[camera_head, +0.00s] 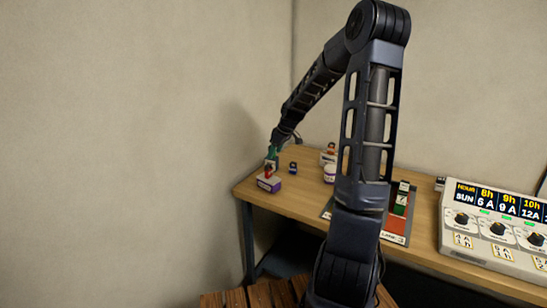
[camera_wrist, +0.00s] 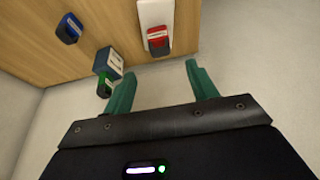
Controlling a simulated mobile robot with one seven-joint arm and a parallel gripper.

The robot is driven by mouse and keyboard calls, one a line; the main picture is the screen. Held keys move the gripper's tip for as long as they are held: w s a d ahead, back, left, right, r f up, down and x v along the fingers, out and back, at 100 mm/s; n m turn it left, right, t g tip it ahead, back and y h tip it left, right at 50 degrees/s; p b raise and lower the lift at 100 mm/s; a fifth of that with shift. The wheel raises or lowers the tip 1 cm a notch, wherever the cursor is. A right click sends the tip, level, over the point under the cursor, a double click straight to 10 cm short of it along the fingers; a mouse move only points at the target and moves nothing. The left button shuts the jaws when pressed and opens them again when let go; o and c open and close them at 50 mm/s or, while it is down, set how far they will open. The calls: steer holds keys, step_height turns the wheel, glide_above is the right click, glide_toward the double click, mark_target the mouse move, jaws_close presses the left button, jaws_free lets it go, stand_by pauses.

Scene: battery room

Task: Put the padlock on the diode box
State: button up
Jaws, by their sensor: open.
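My gripper (camera_wrist: 160,72) is open, with its two teal fingers apart and nothing between their tips. In the head view it (camera_head: 272,158) is over the table's left end, just above a red padlock-like piece (camera_head: 268,171) on a white and purple box (camera_head: 268,184). In the wrist view a red padlock-like piece (camera_wrist: 157,38) lies against a white box (camera_wrist: 150,12), beyond the fingertips. A blue piece (camera_wrist: 68,28) and a grey-blue box (camera_wrist: 110,60) with a green piece (camera_wrist: 104,85) are to the left. I cannot tell which box is the diode box.
The wooden table (camera_head: 300,197) runs along the wall. A small blue piece (camera_head: 293,168), a white and purple jar (camera_head: 330,174) and another box (camera_head: 327,158) stand right of my gripper. A grey control panel (camera_head: 495,225) with dials fills the right end.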

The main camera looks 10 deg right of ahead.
steer(key=s+a+r+m+h, duration=0.1)
steer(key=s+r+m+h, duration=0.1)
steer(key=s+r, duration=0.65)
steer(key=s+a+r+m+h, duration=0.15)
steer(key=s+r, duration=0.25)
steer(key=s, duration=0.9)
steer(key=s+d+r+m, duration=0.1)
steer(key=s+m, duration=0.1)
steer(key=s, duration=0.7)
steer(key=s+d+r+m+t, duration=0.1)
steer(key=s+r+m, duration=0.1)
steer(key=s, duration=0.7)
steer(key=shift+d+m, duration=0.35)
steer(key=shift+m, duration=0.4)
